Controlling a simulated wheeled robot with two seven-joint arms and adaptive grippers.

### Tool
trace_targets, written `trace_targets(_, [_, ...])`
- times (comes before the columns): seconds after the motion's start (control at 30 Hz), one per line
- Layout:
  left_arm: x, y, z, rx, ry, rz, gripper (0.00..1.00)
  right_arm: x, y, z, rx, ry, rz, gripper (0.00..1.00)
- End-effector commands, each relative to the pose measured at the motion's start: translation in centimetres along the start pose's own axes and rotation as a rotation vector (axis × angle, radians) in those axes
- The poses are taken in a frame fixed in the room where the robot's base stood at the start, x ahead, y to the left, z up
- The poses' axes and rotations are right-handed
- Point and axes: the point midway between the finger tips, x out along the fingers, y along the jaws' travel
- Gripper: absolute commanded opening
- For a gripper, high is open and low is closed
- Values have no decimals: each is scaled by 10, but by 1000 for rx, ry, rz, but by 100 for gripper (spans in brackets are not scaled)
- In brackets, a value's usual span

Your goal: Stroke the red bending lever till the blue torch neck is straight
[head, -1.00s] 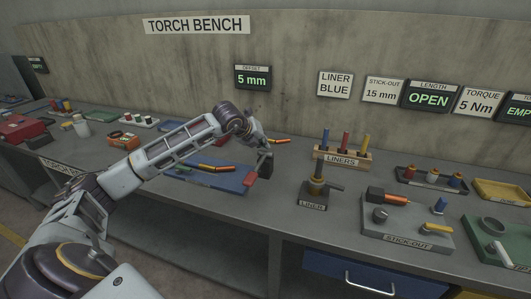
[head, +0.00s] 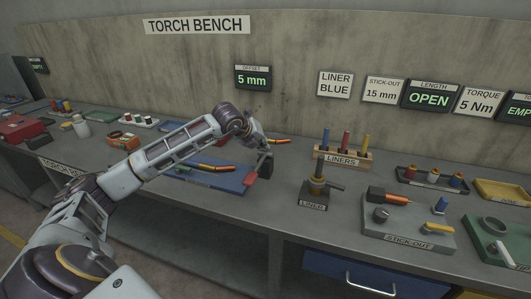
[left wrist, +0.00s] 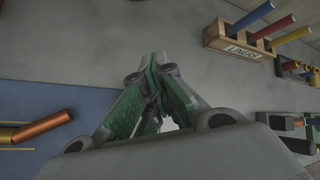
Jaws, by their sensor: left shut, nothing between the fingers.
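My left gripper (head: 265,164) is over the right end of the blue board (head: 222,183) in the head view. Its green fingers (left wrist: 156,92) are shut in the left wrist view, with nothing held. A red piece (head: 252,181), perhaps the bending lever's grip, shows just below and left of the gripper in the head view; I cannot tell whether they touch. A torch neck with an orange end (head: 212,168) lies on the board, partly behind my arm. The orange end (left wrist: 43,127) of a neck also shows in the left wrist view. I cannot make out a blue neck.
An offset display (head: 253,77) on the wall reads 5 mm. The liner rack (head: 342,160) with several coloured rods and a dark liner fixture (head: 315,196) stand right of the gripper. The stick-out block (head: 405,230) is further right. Bare bench lies between board and fixture.

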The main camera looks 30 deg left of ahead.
Motion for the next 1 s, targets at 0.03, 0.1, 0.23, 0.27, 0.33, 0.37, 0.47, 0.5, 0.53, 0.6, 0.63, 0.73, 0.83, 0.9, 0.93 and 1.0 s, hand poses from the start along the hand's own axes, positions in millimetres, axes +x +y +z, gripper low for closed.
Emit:
trace_targets(0.03, [2,2,-3,0,5,3,0,1,0,0,0,0,0,0])
trace_targets(0.1, [3,2,-4,0,6,3,0,1,0,0,0,0,0,0])
trace_targets(0.23, [4,3,-5,0,8,4,0,2,0,0,0,0,0,0])
trace_targets(0.27, [4,3,-5,0,8,5,0,2,0,0,0,0,0,0])
trace_targets(0.33, [5,4,-6,0,9,5,0,3,0,0,0,0,0,0])
trace_targets(0.37, [5,4,-6,0,9,5,0,3,0,0,0,0,0,0])
trace_targets(0.47, [6,5,-7,0,11,6,0,4,-1,0,0,0,0,0])
trace_targets(0.5, [6,5,-8,0,12,7,0,4,-1,0,0,0,0,0])
trace_targets(0.53, [7,5,-8,0,12,7,0,5,-1,0,0,0,0,0])
trace_targets(0.6, [7,6,-9,0,14,8,0,5,-1,1,0,0,0,0])
trace_targets(0.63, [8,6,-9,0,14,8,0,5,-1,1,0,0,0,0])
trace_targets(0.73, [9,7,-10,0,16,9,0,6,-1,1,0,0,0,0])
trace_targets(0.83, [10,8,-11,-1,17,10,0,7,-1,1,0,0,0,0])
trace_targets(0.9, [10,8,-12,-1,18,11,0,7,-1,1,0,0,0,0])
trace_targets(0.93, [10,8,-12,-1,18,11,0,8,-1,1,0,0,0,0])
trace_targets(1.0, [11,8,-12,-1,19,11,0,8,-1,1,0,0,0,0])
